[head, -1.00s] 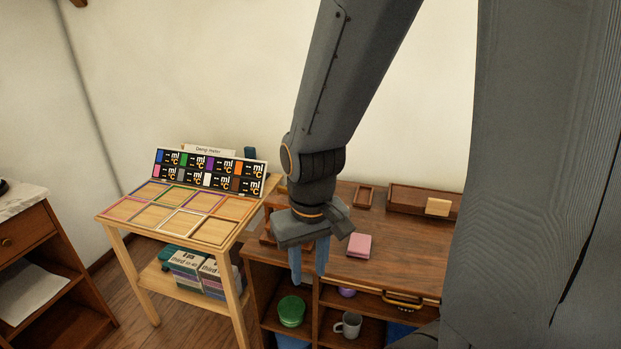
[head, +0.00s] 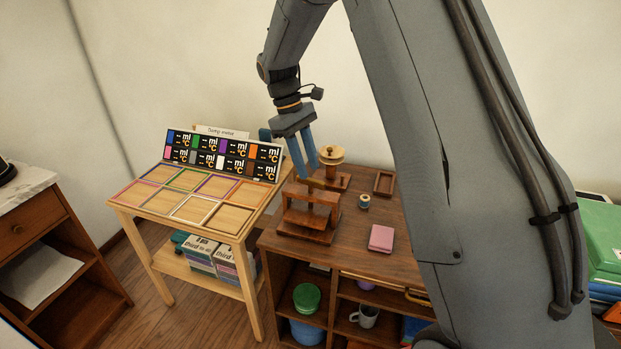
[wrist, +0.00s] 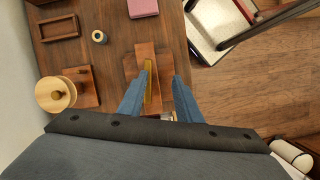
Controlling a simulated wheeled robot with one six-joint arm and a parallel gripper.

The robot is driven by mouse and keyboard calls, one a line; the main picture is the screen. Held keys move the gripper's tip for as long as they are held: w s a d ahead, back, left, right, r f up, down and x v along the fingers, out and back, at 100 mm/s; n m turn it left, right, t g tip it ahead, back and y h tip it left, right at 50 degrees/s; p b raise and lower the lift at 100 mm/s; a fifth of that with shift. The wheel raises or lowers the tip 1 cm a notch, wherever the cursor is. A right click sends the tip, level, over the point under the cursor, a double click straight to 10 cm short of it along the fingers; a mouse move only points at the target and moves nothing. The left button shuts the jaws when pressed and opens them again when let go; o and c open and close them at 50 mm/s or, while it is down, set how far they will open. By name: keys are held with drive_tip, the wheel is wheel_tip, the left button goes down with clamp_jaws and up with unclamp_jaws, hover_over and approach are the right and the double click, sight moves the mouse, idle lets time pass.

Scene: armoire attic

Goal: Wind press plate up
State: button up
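A small wooden press (head: 307,236) stands upright at the left end of the brown desk, with posts, a top beam and a plate lower down between the posts. A brass bar handle (head: 318,183) sits at its top; it also shows in the wrist view (wrist: 148,82). My gripper (head: 307,172) points down just above the press top. Its blue fingers (wrist: 156,82) are apart, with the brass bar between them and nearer the left finger in the wrist view. I cannot tell whether either finger touches it. The plate's exact height is hard to make out.
On the desk (head: 350,222) are a wooden spool stand (head: 330,157), a small thread spool (head: 364,201), a pink block (head: 381,238) and a small tray (head: 384,183). A light wood table with a display board (head: 222,156) stands to the left.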

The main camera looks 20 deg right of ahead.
sight(311, 179)
drive_tip(key=w, duration=0.2)
drive_tip(key=w+n, duration=0.1)
drive_tip(key=shift+w+a+g+h, duration=0.25)
drive_tip(key=shift+w+g+h, duration=0.05)
drive_tip(key=shift+w+h, duration=0.1)
drive_tip(key=shift+p+x, duration=1.4)
drive_tip(key=shift+x, duration=2.4)
clamp_jaws()
